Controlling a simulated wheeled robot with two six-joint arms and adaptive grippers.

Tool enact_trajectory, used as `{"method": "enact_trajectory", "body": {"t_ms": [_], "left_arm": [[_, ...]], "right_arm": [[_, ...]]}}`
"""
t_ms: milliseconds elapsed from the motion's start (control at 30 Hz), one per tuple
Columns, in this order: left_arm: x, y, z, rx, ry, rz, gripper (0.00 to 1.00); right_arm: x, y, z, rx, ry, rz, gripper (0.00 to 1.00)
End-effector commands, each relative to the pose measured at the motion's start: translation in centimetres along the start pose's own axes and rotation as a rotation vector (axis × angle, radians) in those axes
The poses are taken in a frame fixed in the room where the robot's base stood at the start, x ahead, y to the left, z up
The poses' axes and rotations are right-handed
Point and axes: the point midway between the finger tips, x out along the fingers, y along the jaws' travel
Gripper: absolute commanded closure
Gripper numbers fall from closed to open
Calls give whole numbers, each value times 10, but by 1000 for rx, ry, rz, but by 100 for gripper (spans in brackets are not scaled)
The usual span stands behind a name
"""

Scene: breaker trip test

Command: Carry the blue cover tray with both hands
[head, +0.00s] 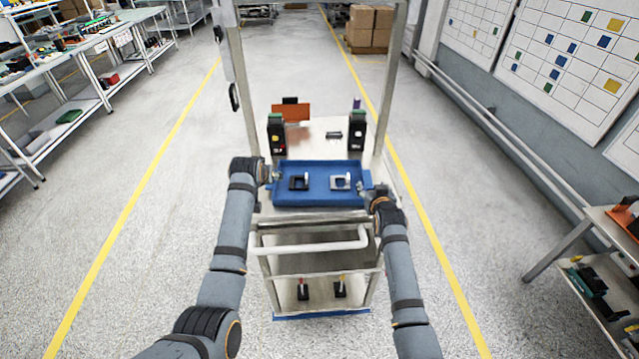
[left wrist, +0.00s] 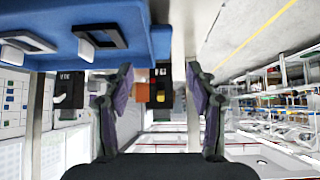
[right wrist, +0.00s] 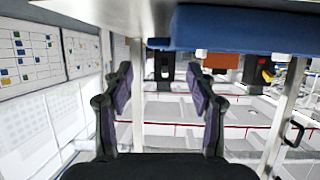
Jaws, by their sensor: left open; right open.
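The blue cover tray (head: 320,201) rests on the cart and holds a black frame-shaped cover (head: 299,183) and a grey one (head: 340,183), each with a white part. My left gripper (head: 270,174) is at the tray's left end. In the left wrist view its fingers (left wrist: 160,92) are spread and empty, with the tray (left wrist: 185,44) above them. My right gripper (head: 371,190) is at the tray's right end. In the right wrist view its fingers (right wrist: 162,90) are spread and empty, with the tray (right wrist: 240,30) above and to the right. Exact fingertip contact is hard to tell.
Two black devices (head: 277,135) (head: 356,132) and an orange panel (head: 292,112) stand behind the tray on the cart. The cart's push handle (head: 310,246) is in front, above a lower shelf. Side benches stand left and right. The floor around the cart is clear.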

Motion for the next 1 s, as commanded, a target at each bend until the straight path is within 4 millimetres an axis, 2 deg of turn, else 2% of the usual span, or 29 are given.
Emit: {"method": "enact_trajectory", "body": {"t_ms": [200,400,633,1000], "left_arm": [[41,-1,0,1,-2,-1,42],[69,0,-1,1,0,0,42],[85,-1,0,1,0,-1,42],[88,-1,0,0,1,-1,42]], "right_arm": [[42,1,-1,-2,-1,0,42],[70,0,-1,-2,0,1,42],[85,1,0,-1,0,1,42],[88,0,0,0,1,0,42]]}}
